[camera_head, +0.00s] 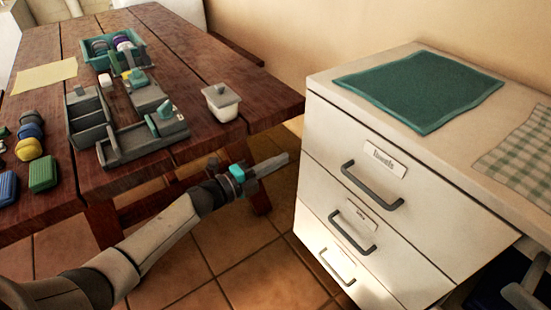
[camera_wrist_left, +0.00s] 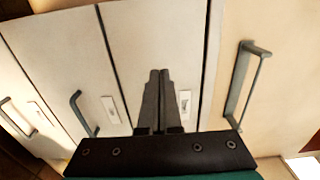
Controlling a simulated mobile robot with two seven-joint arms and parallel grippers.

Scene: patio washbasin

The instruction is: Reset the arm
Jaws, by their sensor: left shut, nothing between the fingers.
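My left arm comes in from the lower left in the head view. Its gripper (camera_head: 283,158) is shut and empty, in the open gap between the wooden table and the white drawer cabinet (camera_head: 315,185). In the left wrist view the two dark fingers (camera_wrist_left: 159,75) lie together, with the cabinet's drawer fronts (camera_wrist_left: 75,50) behind them. I see no contact between the fingers and the cabinet. My right gripper is not in view.
A green towel (camera_head: 420,90) and a checked cloth (camera_head: 520,160) lie on the cabinet. Drawer handles (camera_head: 372,190) stick out. Tiled floor (camera_head: 265,275) is clear.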

